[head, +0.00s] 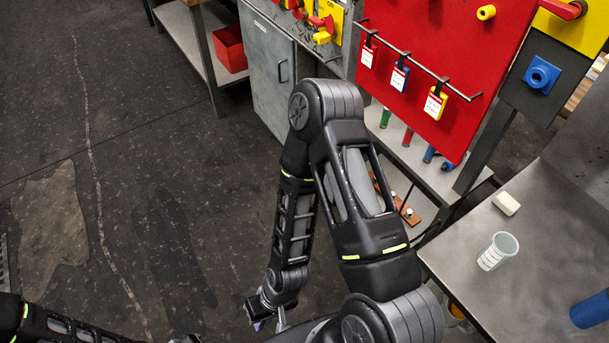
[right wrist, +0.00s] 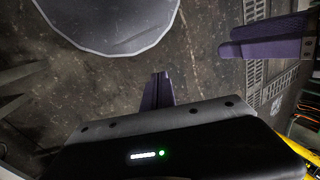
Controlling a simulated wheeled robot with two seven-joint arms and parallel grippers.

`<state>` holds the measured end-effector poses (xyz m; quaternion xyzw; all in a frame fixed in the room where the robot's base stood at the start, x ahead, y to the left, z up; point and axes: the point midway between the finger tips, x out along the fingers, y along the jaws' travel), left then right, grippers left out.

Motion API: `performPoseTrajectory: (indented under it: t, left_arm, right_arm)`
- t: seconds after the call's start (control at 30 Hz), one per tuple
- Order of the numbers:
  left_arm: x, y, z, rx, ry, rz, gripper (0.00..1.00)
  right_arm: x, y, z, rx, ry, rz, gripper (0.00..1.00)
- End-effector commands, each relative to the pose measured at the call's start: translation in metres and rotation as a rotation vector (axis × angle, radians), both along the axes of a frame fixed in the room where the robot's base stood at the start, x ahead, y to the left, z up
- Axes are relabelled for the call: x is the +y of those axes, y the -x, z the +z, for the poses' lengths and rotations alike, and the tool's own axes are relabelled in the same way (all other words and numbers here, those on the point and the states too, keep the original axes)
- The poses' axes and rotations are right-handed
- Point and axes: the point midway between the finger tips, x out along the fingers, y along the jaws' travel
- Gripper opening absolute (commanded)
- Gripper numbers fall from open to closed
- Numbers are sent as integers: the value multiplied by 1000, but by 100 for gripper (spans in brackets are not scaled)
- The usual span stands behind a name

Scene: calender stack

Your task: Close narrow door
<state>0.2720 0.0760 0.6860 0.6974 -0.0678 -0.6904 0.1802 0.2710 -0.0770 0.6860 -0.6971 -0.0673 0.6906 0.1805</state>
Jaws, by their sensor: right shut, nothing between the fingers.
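The narrow grey door (head: 267,75) with a bar handle (head: 283,71) is on the cabinet at the top middle of the head view. I cannot tell whether it is flush or slightly ajar; my right arm covers the area beside its lower right. My right gripper (head: 268,316) hangs low at the bottom of the head view, far from the door. It is shut and empty. Its purple fingers (right wrist: 157,90) show in the right wrist view above dark floor. My left arm enters at the bottom left; its gripper is not seen in the head view.
A red panel (head: 450,60) with hanging tags stands right of the door. A metal table (head: 470,245) at the right holds a cup (head: 498,251) and a white block (head: 506,204). A shelf with a red bin (head: 230,48) is left of the door. Floor at left is clear.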

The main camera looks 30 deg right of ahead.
Motion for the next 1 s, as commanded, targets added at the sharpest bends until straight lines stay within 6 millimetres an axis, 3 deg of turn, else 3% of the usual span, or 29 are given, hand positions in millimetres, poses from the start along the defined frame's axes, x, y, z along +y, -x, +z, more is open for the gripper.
performPoseTrajectory:
  t: [0.17, 0.27, 0.33, 0.47, 0.6, 0.7, 0.8, 0.9, 1.0]
  left_arm:
    - [0, 0, -14, -1, 0, 0, 45]
    - [0, -1, -36, -2, 1, 0, 45]
    - [0, -1, -59, -5, 2, -1, 45]
    - [-1, -3, -110, -10, 4, -3, 45]
    - [-1, -5, -169, -16, 8, -5, 45]
    - [-2, -6, -205, -20, 10, -6, 45]
    - [-2, -7, -230, -24, 11, -8, 45]
    - [-2, -8, -244, -27, 12, -8, 45]
    - [-2, -8, -248, -28, 13, -8, 45]
  right_arm:
    - [-9, -18, -9, -20, 6, -29, 0]
    - [-27, -51, -19, -56, 16, -87, 0]
    - [-50, -84, -26, -92, 28, -149, 0]
    - [-115, -152, -27, -181, 57, -304, 0]
    - [-207, -207, -3, -288, 95, -501, 0]
    - [-270, -221, 28, -357, 121, -634, 0]
    - [-319, -219, 59, -411, 139, -744, 0]
    - [-349, -210, 84, -448, 153, -817, 0]
    - [-363, -205, 100, -465, 157, -853, 0]
